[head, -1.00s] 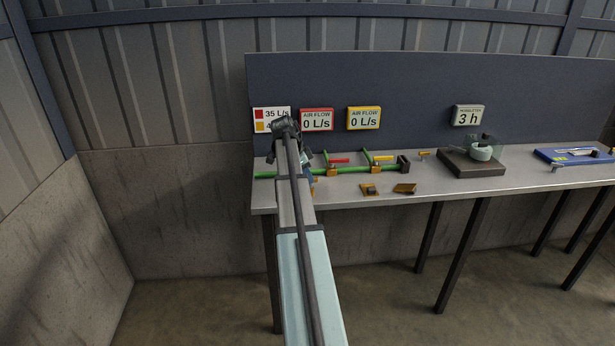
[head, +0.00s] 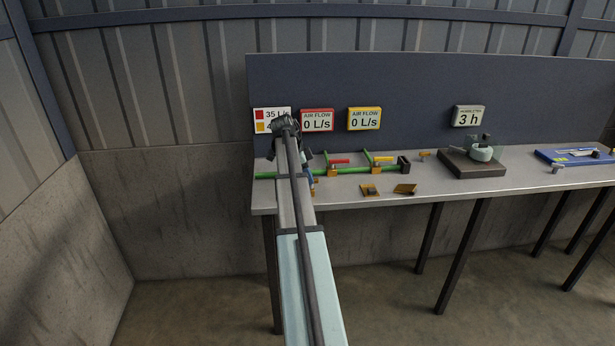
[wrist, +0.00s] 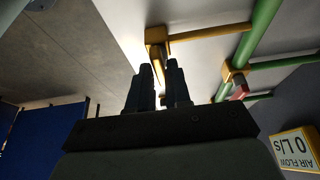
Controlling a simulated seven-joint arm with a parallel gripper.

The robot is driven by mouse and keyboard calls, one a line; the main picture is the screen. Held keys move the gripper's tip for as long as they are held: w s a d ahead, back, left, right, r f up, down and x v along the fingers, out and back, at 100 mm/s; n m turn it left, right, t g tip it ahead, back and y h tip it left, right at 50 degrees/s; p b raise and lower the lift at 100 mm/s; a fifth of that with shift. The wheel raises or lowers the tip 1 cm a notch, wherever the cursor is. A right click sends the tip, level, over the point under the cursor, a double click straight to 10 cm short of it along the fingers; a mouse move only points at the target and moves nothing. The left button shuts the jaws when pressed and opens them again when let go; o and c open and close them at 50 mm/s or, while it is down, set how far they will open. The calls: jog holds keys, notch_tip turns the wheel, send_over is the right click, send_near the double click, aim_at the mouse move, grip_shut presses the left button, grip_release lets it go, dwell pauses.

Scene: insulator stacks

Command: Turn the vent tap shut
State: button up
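In the wrist view, an orange tap body (wrist: 157,34) sits on a yellow branch pipe (wrist: 205,33) that runs to the green pipe (wrist: 262,25). My gripper (wrist: 159,75) points at this tap. Its two dark fingers stand a little apart, with a narrow orange-brown part, seemingly the tap's lever, showing between their tips. I cannot tell whether the fingers touch it. In the head view my arm hides most of this tap; a bit of orange (head: 316,184) and some blue show just right of the arm.
Along the green pipe (head: 356,170) are a red-handled tap (head: 340,161) and a yellow-handled tap (head: 383,158). Loose orange parts (head: 404,190) lie on the bench. The red-framed (head: 317,120) and yellow-framed (head: 364,118) signs both read 0 L/s.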

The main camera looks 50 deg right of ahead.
jog(key=o, duration=0.3)
jog(key=shift+o, duration=0.2)
jog(key=v, duration=1.4)
jog(key=shift+s, duration=0.1)
